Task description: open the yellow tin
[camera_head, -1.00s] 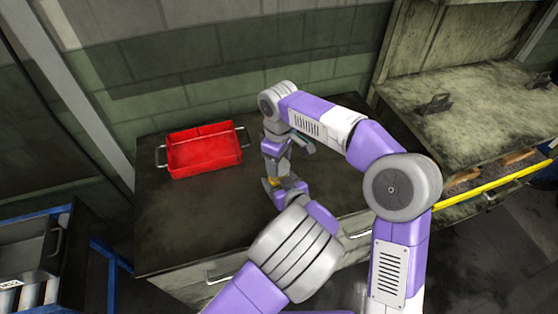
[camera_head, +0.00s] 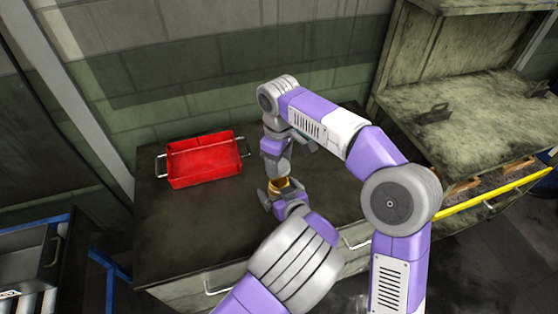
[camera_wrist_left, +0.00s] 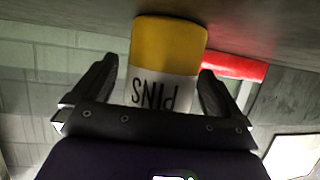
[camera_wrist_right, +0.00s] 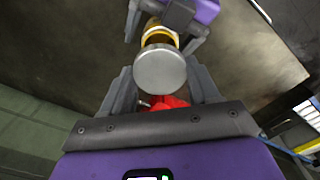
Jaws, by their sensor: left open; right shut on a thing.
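The yellow tin (camera_head: 279,184) is upright on the dark worktop. In the left wrist view it appears upside down, with a yellow band (camera_wrist_left: 170,42) and a white band lettered PINS. My left gripper (camera_head: 281,198) is open, its fingers on either side of the tin with gaps. My right gripper (camera_head: 279,174) comes down from above and is shut on the tin's round grey lid (camera_wrist_right: 160,70). The yellow body (camera_wrist_right: 157,33) shows behind the lid in the right wrist view.
A red open bin (camera_head: 204,160) with metal handles stands on the worktop (camera_head: 190,225) left of the tin. The worktop in front of the bin is clear. Another bench (camera_head: 470,110) stands at the right, with a yellow bar (camera_head: 490,195) along its front.

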